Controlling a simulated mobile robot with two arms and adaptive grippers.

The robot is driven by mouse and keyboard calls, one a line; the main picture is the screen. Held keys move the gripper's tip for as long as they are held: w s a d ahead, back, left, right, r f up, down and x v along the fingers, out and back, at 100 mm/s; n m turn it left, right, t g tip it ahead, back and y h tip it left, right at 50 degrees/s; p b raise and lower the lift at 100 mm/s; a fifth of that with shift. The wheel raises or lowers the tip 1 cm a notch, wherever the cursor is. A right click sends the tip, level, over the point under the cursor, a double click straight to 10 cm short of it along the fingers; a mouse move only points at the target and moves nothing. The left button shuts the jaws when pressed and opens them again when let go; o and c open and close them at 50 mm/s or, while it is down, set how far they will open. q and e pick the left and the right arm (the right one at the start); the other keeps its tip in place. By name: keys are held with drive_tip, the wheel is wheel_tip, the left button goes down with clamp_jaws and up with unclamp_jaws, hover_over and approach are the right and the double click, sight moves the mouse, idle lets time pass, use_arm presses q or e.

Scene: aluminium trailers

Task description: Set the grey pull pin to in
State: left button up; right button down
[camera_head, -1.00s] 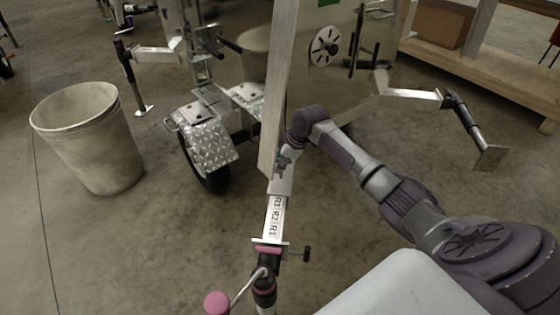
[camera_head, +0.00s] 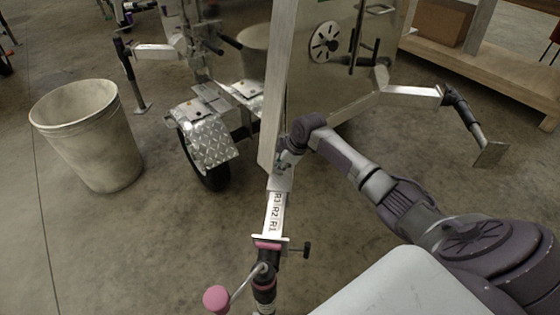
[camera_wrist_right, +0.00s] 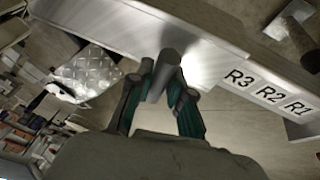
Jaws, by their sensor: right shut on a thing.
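The grey pull pin (camera_wrist_right: 163,72) shows in the right wrist view as a short grey cylinder. It stands against the side of the metal drawbar (camera_wrist_right: 220,55). My right gripper (camera_wrist_right: 160,84) has its two dark green-sided fingers on either side of the pin and is shut on it. In the head view my right gripper (camera_head: 286,159) is at the drawbar, beside the lower end of a tall metal post. The pin is too small and covered there to make out. How deep the pin sits is hidden. My left gripper is not in view.
The drawbar carries R1, R2, R3 labels (camera_head: 275,213) and a jack with a pink-knobbed crank (camera_head: 216,299) in front. A tall metal post (camera_head: 279,85) rises beside my gripper. A grey bin (camera_head: 88,140) stands at left. A wooden bench (camera_head: 490,75) is at back right.

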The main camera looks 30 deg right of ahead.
drive_tip(key=shift+f, duration=0.15)
drive_tip(key=c, duration=1.1)
unclamp_jaws()
drive_tip(key=shift+f, duration=0.1)
drive_tip(key=v, duration=1.2)
drive_tip(key=shift+d, duration=0.1)
